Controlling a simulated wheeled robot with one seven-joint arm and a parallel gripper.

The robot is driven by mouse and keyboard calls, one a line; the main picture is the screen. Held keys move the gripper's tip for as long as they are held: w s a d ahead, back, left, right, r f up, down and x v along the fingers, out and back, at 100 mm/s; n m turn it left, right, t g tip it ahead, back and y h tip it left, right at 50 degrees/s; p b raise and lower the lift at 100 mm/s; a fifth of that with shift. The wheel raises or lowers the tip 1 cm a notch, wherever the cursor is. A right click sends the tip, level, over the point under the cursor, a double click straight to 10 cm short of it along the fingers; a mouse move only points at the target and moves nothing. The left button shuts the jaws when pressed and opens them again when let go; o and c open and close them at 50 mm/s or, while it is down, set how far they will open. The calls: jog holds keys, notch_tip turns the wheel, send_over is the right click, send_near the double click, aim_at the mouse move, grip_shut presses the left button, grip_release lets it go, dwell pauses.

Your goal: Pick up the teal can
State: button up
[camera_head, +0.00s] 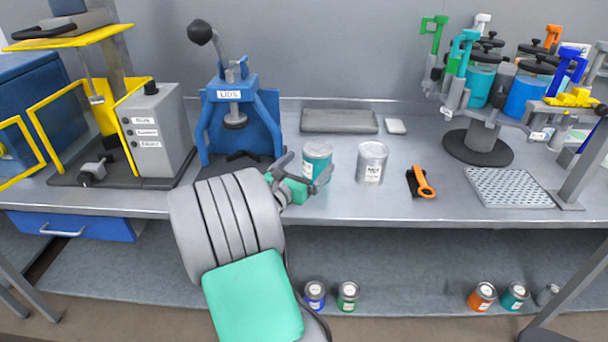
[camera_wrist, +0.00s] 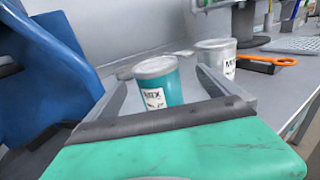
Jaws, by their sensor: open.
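The teal can (camera_head: 317,157) stands upright on the bench, just right of the blue lid press. It has a grey lid and a white label, and it also shows in the wrist view (camera_wrist: 158,84). My gripper (camera_head: 318,177) is open at the can, with one finger on each side of it in the picture. In the wrist view my gripper (camera_wrist: 166,85) points at the can, which appears between the fingers and nearer the left one. I cannot tell whether either finger touches it.
A grey can (camera_head: 372,162) stands close to the right of the teal can. The blue press (camera_head: 240,120) stands close on the left. An orange-handled tool (camera_head: 421,183) lies farther right. A grey pad (camera_head: 340,121) lies behind. Several small cans (camera_head: 347,296) stand on the lower shelf.

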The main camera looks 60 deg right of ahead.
aim_at(309, 168)
jog(key=f+b, duration=0.1)
jog(key=w+f+b, duration=0.1)
jog(key=f, duration=0.1)
jog(key=shift+f, duration=0.15)
jog(key=d, duration=0.7)
jog(key=shift+s+d+r, duration=0.1)
jog(key=shift+d+r, duration=0.1)
jog(key=shift+d, duration=0.2)
jog(key=c, duration=1.8)
jog(key=shift+r, duration=0.1)
jog(key=shift+c, duration=0.6)
jog(key=shift+r, duration=0.1)
